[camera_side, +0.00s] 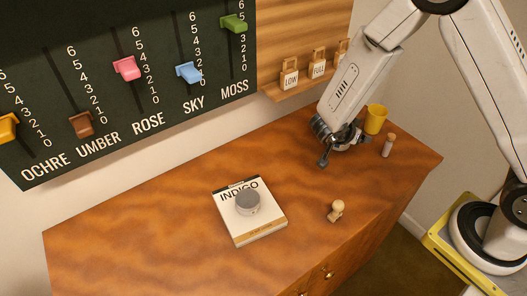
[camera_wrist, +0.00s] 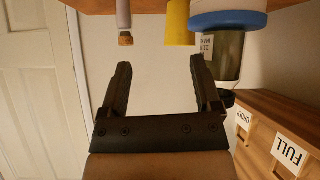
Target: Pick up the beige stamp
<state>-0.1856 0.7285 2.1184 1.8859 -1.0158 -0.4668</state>
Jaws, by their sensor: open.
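The beige stamp (camera_side: 336,211), a small piece with a round knob, lies on the wooden table (camera_side: 130,240) toward its front right in the side view. It looks tilted or lying over. My gripper (camera_side: 333,152) is above the back right of the table, behind the stamp and apart from it. In the wrist view my gripper (camera_wrist: 159,70) has its two dark fingers spread with nothing between them. The stamp does not show in the wrist view.
A book marked INDIGO (camera_side: 262,231) carries a grey round tin (camera_side: 248,202). A yellow cup (camera_side: 375,119) and a corked vial (camera_side: 388,146) stand near my gripper. A blue-and-white lidded jar (camera_wrist: 228,18) shows in the wrist view. Tagged blocks (camera_side: 289,78) sit on a wall shelf.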

